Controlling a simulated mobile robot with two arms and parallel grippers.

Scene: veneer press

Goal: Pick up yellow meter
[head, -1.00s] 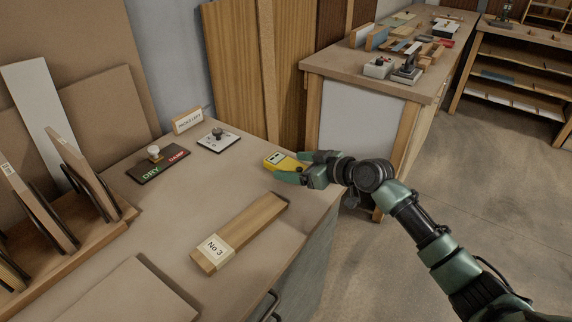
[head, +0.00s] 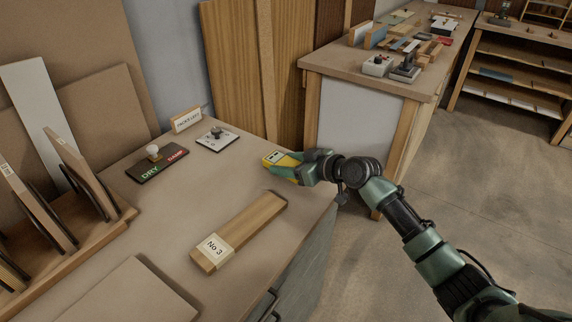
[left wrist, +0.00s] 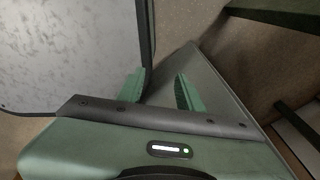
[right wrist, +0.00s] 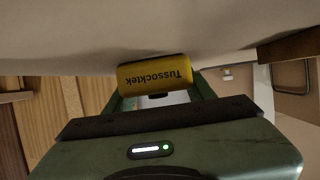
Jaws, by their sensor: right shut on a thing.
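The yellow meter (head: 278,160) is at the right edge of the near bench top in the head view. My right gripper (head: 290,168) is shut on it, coming in from the right. In the right wrist view the meter (right wrist: 155,75) shows its yellow end with the word "Tussocktek", between the green fingers. I cannot tell whether it is clear of the bench top. My left gripper (left wrist: 160,92) shows only in the left wrist view; its two fingers are apart with nothing between them.
On the bench (head: 150,222) lie a wooden piece marked No 3 (head: 238,232), a DRY/DAMP board (head: 158,162) and a white plate with a dark knob (head: 217,138). A rack of upright panels (head: 85,240) stands at left. A second bench (head: 345,66) stands behind.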

